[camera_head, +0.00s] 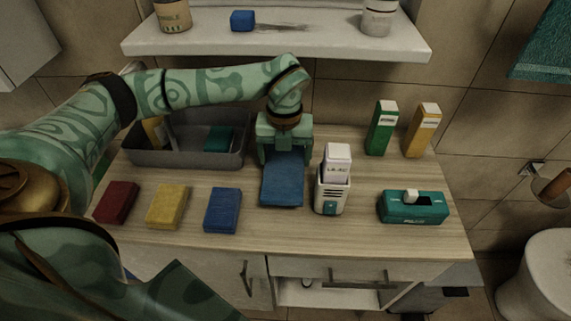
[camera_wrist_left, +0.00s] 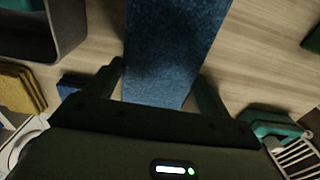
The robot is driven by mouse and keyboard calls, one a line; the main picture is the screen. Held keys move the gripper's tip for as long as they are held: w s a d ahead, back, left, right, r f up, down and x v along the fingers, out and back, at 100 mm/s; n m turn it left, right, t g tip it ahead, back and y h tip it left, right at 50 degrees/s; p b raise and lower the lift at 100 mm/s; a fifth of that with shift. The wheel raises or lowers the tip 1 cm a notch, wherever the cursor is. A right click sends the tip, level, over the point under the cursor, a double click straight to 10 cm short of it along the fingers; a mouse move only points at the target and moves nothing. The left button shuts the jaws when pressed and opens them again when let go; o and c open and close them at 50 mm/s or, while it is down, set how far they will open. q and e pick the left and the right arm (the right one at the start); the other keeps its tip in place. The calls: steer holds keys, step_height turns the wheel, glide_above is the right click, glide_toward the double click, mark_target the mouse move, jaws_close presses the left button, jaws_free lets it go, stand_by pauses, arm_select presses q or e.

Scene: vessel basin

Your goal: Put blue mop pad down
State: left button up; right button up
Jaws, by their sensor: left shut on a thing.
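The blue mop pad (camera_head: 283,182) is a flat, dark blue, textured strip in the middle of the wooden counter (camera_head: 270,236). My left gripper (camera_head: 284,150) points down and is shut on the pad's far end. In the left wrist view the pad (camera_wrist_left: 176,45) runs between the two fingers of my left gripper (camera_wrist_left: 160,82). The pad's near end reaches over the counter between a blue sponge-like block (camera_head: 222,210) and a white dispenser (camera_head: 332,180). I cannot tell whether its underside touches the counter. My right gripper is not in view.
A red block (camera_head: 116,203) and a yellow block (camera_head: 167,206) lie at the left. A grey bin (camera_head: 185,158) stands behind them. Green (camera_head: 381,130) and yellow (camera_head: 422,132) cartons and a teal tissue box (camera_head: 413,208) stand at the right. A white shelf (camera_head: 275,43) hangs above.

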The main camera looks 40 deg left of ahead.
mark_target(285, 158)
arm_select(q)
step_height(285, 158, down, 4)
steer(key=shift+r+b, duration=0.15)
steer(key=shift+b, duration=0.45)
steer(key=shift+w+a, duration=0.15)
steer(key=shift+w, duration=0.05)
steer(key=shift+r, duration=0.1)
steer(key=shift+s, duration=0.1)
steer(key=o, duration=0.9)
steer(key=shift+r+p, duration=1.2)
steer(key=shift+r, duration=2.55)
